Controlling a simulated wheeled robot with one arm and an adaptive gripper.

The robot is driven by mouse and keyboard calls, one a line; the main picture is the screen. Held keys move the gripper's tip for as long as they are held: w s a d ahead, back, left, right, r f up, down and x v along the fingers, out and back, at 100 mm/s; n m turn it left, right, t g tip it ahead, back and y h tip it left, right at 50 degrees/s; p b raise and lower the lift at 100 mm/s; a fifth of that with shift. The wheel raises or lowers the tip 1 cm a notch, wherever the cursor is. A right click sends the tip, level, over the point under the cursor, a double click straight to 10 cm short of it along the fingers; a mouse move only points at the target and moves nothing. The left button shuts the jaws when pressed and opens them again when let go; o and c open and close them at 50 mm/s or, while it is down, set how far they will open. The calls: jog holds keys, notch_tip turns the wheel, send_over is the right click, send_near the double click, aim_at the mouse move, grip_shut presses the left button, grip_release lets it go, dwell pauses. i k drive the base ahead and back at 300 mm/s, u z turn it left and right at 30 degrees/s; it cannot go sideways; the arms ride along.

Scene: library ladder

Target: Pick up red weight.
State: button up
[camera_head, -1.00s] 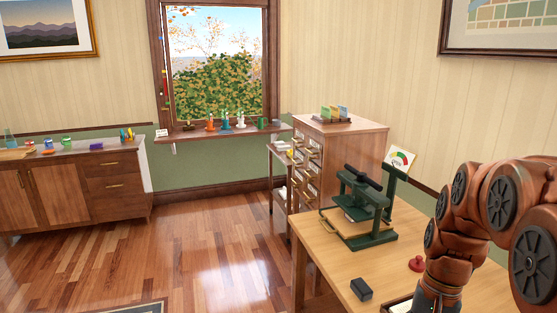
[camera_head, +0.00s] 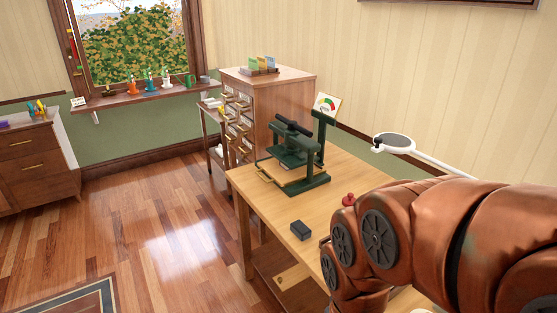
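The red weight (camera_head: 348,200) is a small red knobbed piece on the wooden table (camera_head: 262,191). Its lower right part is hidden behind my copper-coloured arm, which fills the lower right of the head view. A dark grey block (camera_head: 300,230) lies on the table near its front left edge, left of the red weight. My gripper is not visible; the arm runs down out of the bottom of the picture. I cannot see how far the gripper is from the weight.
A green press (camera_head: 297,160) with a gauge card (camera_head: 327,105) stands at the table's back. A wooden drawer cabinet (camera_head: 288,92) stands behind it. A round dark-topped lamp or magnifier (camera_head: 394,141) on a white arm is at right. Open floor (camera_head: 150,230) lies left of the table.

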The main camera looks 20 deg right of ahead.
aim_at(347, 201)
jog(key=z, duration=0.8)
